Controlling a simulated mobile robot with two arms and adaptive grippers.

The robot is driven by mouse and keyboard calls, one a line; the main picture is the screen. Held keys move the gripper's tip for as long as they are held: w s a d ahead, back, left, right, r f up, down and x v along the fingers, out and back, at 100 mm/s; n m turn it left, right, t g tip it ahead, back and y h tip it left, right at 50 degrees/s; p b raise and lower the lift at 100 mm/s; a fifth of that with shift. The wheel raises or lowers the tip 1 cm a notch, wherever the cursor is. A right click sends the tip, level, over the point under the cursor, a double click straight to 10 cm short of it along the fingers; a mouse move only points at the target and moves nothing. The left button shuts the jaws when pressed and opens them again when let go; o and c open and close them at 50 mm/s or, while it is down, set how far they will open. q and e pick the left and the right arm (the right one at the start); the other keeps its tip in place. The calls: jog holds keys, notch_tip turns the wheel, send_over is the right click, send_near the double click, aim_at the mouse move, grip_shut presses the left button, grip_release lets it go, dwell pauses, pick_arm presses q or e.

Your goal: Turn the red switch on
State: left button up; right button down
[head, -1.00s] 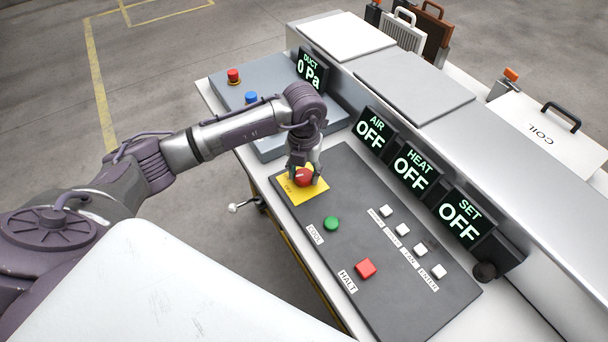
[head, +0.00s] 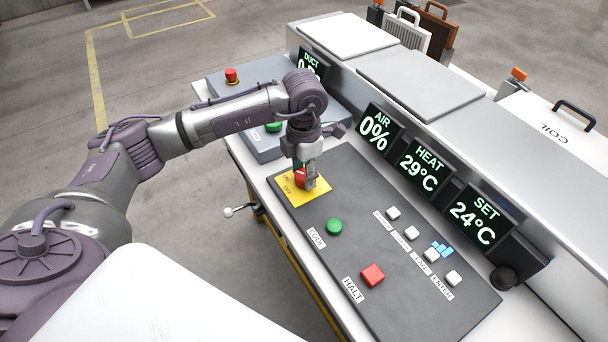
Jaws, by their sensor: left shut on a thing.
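The red switch (head: 300,178) sits on a yellow plate (head: 289,196) at the far left end of the dark control panel (head: 370,240). The plate carries the label OFF and a partly covered second label. My left gripper (head: 306,182) points down and is shut on the red switch, hiding much of it. The displays are lit: AIR (head: 375,130) reads 0%, HEAT (head: 420,170) reads 29°C and SET (head: 475,217) reads 24°C. A small blue light (head: 442,249) glows near the white buttons. My right gripper is not in view.
The panel also holds a green button (head: 334,227), a red square HALT button (head: 372,274) and several white buttons (head: 411,233). Behind my left arm is a grey box with a red button (head: 231,75). A COIL case (head: 550,125) stands at the right.

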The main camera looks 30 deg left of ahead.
aim_at(304, 174)
pick_arm(q)
jog(key=shift+w+r, duration=0.1)
dwell(0.3)
jog(key=o, duration=1.1)
jog(key=shift+o, duration=0.2)
notch_tip(304, 174, up, 12)
